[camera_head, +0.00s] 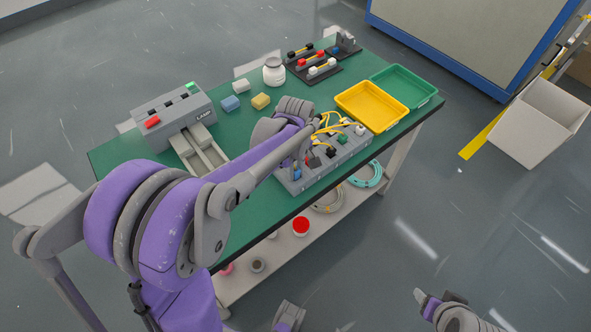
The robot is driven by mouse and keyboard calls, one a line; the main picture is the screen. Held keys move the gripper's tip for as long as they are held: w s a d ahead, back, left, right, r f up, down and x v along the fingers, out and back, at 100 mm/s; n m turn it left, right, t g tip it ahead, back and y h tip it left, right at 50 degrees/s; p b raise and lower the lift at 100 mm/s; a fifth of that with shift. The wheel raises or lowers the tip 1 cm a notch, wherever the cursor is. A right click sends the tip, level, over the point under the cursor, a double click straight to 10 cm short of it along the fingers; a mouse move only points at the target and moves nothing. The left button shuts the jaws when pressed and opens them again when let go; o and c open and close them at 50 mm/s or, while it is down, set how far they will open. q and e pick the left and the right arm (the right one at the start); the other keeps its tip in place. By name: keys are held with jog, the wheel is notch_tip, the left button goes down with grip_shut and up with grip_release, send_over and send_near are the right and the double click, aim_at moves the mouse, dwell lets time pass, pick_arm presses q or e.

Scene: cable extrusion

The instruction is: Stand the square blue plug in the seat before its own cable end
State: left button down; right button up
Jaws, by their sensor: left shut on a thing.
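The grey seat block (345,163) stands along the near edge of the green table. Yellow cables (330,124) run behind it, and black, green and white pieces show along its top. My left gripper (299,162) is over the block's left end, mostly hidden behind my own purple and grey arm. It is shut on a small blue piece, which looks like the square blue plug (297,172), low at the block's top. I cannot tell whether the plug is seated or upright.
A grey machine (170,118) with red and green buttons is at the left. Blue (230,103), yellow (261,102) and white (241,86) blocks and a white jar (274,72) lie behind. Yellow (371,107) and green (404,86) trays stand at the right. Cable coils lie on the lower shelf.

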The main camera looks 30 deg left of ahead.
aim_at(296, 170)
pick_arm(q)
jog(key=shift+s+d+f, duration=0.2)
jog(key=shift+f, duration=0.3)
jog(key=c, duration=0.6)
grip_release()
notch_tip(296, 170, up, 12)
jog(key=s+d+m+t+p, duration=0.1)
jog(key=s+d+m, duration=0.1)
jog(key=s+m, duration=0.2)
jog(key=s+d+f+m+t+p, duration=0.1)
jog(key=s+d+m+t+p, duration=0.1)
jog(key=s+m, duration=0.3)
jog(key=s+d+m+t+p, duration=0.1)
jog(key=s+d+m+t, duration=0.1)
jog(key=s+m, duration=0.2)
jog(key=shift+s+d+f+m+p, duration=0.1)
jog(key=shift+s+f+m+p, duration=0.1)
jog(key=shift+s, duration=0.3)
jog(key=shift+s+d+f+m+p, duration=0.1)
jog(key=shift+s+f+p, duration=0.1)
jog(key=shift+s, duration=0.3)
